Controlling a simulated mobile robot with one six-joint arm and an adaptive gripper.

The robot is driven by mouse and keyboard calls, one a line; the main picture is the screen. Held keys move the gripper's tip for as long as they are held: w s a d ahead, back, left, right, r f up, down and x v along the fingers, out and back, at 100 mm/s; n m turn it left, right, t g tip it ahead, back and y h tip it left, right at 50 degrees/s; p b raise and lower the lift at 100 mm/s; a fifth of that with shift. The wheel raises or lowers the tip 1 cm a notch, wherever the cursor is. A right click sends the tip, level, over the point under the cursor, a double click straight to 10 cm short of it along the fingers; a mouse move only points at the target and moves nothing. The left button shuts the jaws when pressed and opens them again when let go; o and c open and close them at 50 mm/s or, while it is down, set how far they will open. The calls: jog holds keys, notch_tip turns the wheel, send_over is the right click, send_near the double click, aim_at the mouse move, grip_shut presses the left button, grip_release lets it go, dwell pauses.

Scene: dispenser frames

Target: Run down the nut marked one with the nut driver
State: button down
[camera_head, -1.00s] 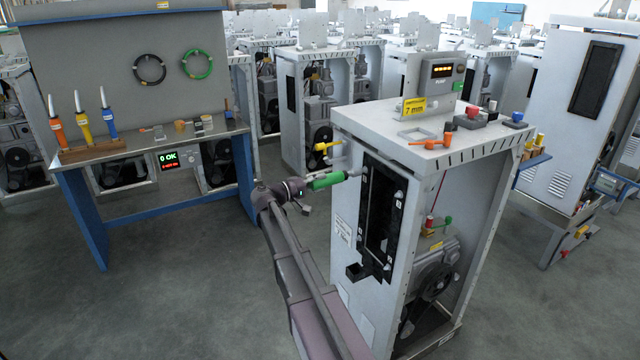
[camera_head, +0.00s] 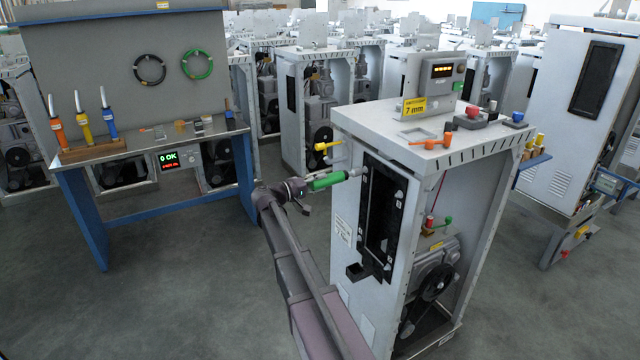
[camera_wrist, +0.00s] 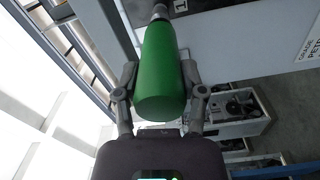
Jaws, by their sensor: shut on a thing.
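My gripper (camera_head: 308,186) is shut on the green handle of the nut driver (camera_head: 327,181). In the wrist view my gripper (camera_wrist: 160,88) has one finger on each side of the green handle of the nut driver (camera_wrist: 160,65). The driver lies roughly level, its silver shaft pointing at the upper left corner of the black panel (camera_head: 376,225) on the cabinet's front. The nut marked one is hidden by the driver's tip, so I cannot tell whether the socket is around it. A label reading 1 (camera_wrist: 180,5) shows beside the shaft.
The white cabinet (camera_head: 480,175) stands open-sided, with a yellow 7 mm sign (camera_head: 414,107) on top. A blue bench (camera_head: 85,215) holding three screwdrivers (camera_head: 108,115) stands left. The floor between is clear.

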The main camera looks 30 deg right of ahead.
jog(key=shift+d, duration=1)
dwell(1.8)
jog(key=shift+a, duration=0.2)
